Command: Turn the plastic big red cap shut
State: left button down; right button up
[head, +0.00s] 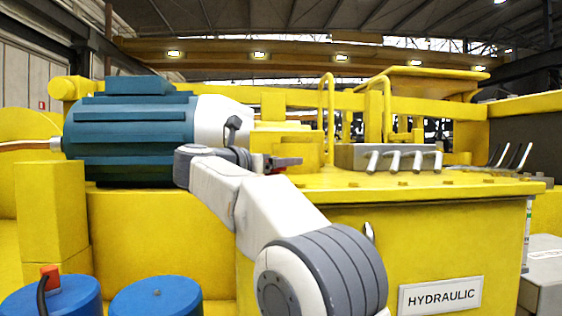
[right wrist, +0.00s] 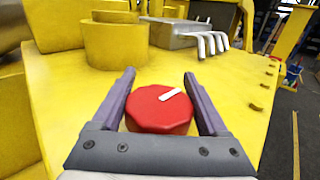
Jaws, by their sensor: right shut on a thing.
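The big red cap (right wrist: 150,113) sits on the yellow top surface in the right wrist view. It is round with a faceted edge, and a white bar marker on its top points to the upper right. My right gripper (right wrist: 159,76) has one purple-grey finger on each side of the cap and is shut on it. In the head view my right gripper (head: 285,162) is small over the yellow top, and the cap is mostly hidden by it and my arm. My left gripper is not in view.
A yellow cylinder (right wrist: 116,42) stands behind the cap. A grey valve block (head: 350,157) with several levers is to the right. A blue motor (head: 130,130) is at left. The yellow hydraulic tank (head: 450,240) ends at a right edge. Blue drums (head: 157,298) stand lower left.

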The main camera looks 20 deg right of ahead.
jog(key=o, duration=1.3)
jog(key=shift+c, duration=0.2)
jog(key=shift+s+a+f+b, duration=0.1)
jog(key=shift+s+a+b, duration=0.1)
jog(key=shift+a+b, duration=0.2)
jog(key=b+v, duration=0.3)
jog(key=v, duration=0.5)
jog(key=shift+s+a, duration=0.1)
jog(key=shift+a, duration=0.2)
jog(key=shift+s+a, duration=0.25)
jog(key=shift+a, duration=0.1)
